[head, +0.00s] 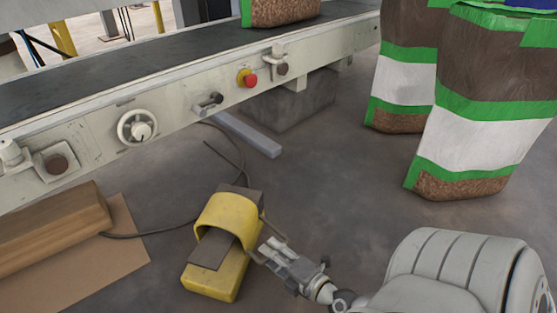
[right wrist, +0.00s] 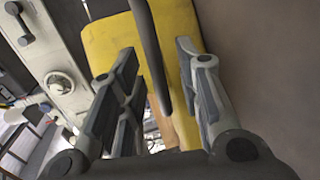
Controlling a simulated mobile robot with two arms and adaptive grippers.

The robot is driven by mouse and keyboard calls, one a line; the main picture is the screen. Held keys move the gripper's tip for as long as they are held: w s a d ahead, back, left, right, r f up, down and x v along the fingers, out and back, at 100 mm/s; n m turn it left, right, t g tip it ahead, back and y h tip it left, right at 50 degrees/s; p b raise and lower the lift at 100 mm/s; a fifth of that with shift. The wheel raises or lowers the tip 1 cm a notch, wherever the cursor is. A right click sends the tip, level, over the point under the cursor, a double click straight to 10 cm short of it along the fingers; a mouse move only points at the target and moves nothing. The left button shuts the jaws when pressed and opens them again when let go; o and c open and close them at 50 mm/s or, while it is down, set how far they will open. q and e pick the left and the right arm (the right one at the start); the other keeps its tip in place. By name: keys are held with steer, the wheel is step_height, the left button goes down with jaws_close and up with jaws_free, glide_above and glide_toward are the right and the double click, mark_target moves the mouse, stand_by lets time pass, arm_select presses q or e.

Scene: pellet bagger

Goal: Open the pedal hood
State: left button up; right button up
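The foot pedal stands on the floor in the head view, with a yellow base (head: 213,281) and a dark tread plate (head: 211,253). Its rounded yellow hood (head: 228,213) sits over the back of the plate, and the front of the plate shows below it. A thin dark bar handle (head: 274,228) sticks out from the hood's right side. My right gripper (head: 266,250) is at this handle. In the right wrist view, its two fingers (right wrist: 157,55) are apart, with the dark bar (right wrist: 149,50) between them and the yellow hood (right wrist: 185,28) behind. My left gripper is not in view.
A conveyor (head: 180,108) with a red button (head: 250,80) and a handwheel (head: 137,127) runs behind the pedal. A cardboard piece (head: 125,237) and a wooden block (head: 50,232) lie at left. Filled bags (head: 480,110) stand at right. A dark cable (head: 165,230) trails on the floor.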

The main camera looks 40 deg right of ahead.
steer(key=v, duration=1.2)
stand_by(0.4)
